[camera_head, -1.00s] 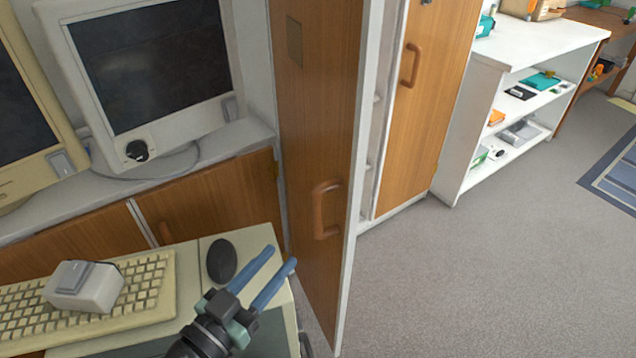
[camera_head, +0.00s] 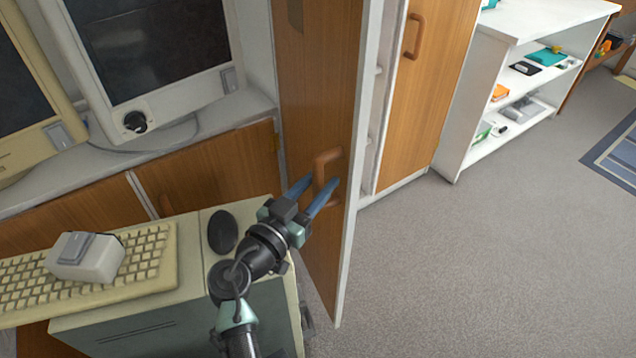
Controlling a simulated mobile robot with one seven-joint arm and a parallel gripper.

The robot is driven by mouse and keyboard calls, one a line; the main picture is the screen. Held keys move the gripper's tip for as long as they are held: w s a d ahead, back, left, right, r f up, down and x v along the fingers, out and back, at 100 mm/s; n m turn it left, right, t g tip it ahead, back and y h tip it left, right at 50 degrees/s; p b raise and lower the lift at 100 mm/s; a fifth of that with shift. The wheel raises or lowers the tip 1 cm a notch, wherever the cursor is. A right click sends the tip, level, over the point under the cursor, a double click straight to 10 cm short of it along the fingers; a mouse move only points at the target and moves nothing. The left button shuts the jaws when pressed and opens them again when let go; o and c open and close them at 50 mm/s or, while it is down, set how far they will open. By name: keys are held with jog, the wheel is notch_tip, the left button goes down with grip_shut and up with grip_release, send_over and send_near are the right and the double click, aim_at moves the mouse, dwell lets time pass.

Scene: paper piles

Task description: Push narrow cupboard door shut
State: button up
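The narrow cupboard door (camera_head: 315,95) is brown wood with a pale edge and stands open, swung out towards me. Its curved wooden handle (camera_head: 323,163) is on the face turned to the left. My gripper (camera_head: 313,190) is at the handle, its two blue fingers spread apart, one on each side of the handle's lower part. I cannot tell whether the fingers touch the handle or the door. A second wooden door (camera_head: 425,110) with its own handle stands closed to the right of the open one.
A beige computer case (camera_head: 150,305) with a keyboard (camera_head: 140,265), a mouse (camera_head: 223,231) and a small white box (camera_head: 86,258) lies left of my arm. Monitors (camera_head: 150,50) stand behind. White shelves (camera_head: 470,85) are at right. The grey floor (camera_head: 470,270) is clear.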

grip_shut()
dwell(1.4)
